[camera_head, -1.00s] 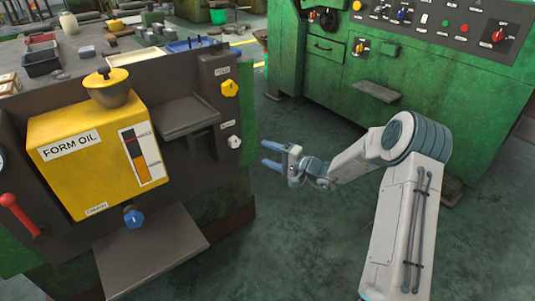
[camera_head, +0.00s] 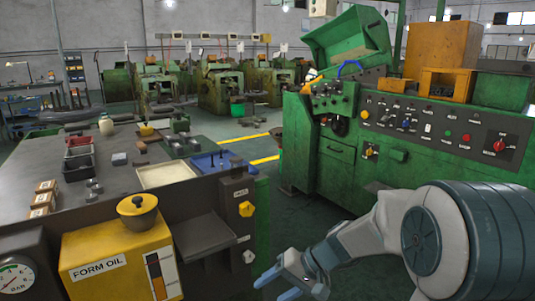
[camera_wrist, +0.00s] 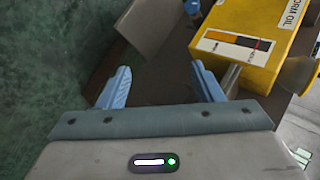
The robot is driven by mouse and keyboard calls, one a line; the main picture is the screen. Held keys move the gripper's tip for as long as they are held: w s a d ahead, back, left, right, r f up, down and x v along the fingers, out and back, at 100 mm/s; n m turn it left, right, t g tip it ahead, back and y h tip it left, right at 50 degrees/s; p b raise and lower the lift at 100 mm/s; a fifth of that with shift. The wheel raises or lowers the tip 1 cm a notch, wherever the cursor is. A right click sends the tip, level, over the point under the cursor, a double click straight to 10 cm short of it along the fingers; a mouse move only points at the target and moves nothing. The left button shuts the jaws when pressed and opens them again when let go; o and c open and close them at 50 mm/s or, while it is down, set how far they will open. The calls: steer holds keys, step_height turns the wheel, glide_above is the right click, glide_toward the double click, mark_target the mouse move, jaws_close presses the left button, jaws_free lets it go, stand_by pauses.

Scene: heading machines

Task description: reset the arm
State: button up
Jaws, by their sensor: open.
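My gripper (camera_head: 280,279) is at the bottom of the head view, in front of the dark machine panel and to the right of the yellow form oil box (camera_head: 115,262). Its two blue fingers are spread apart with nothing between them, as the wrist view (camera_wrist: 160,92) also shows. In the wrist view the form oil box (camera_wrist: 245,45) is beyond the fingers at the upper right. My gripper appears apart from the panel. My arm reaches in from the right, with its large ribbed joint near the camera.
A green machine (camera_head: 345,180) with a control panel (camera_head: 440,130) stands behind my arm. A worktable (camera_head: 115,190) at left holds trays and small parts. A yellow knob (camera_head: 246,209) and a white knob (camera_head: 248,257) stick out of the dark panel. Green floor lies between.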

steer(key=s+d+r+t+h+p, duration=0.2)
steer(key=s+d+r+h+p, duration=0.7)
steer(key=s+d+r, duration=0.4)
steer(key=s+r+p, duration=0.1)
steer(key=s+r, duration=0.2)
steer(key=s, duration=0.1)
steer(key=shift+w, duration=0.1)
steer(key=c, duration=0.5)
steer(key=shift+a, duration=0.2)
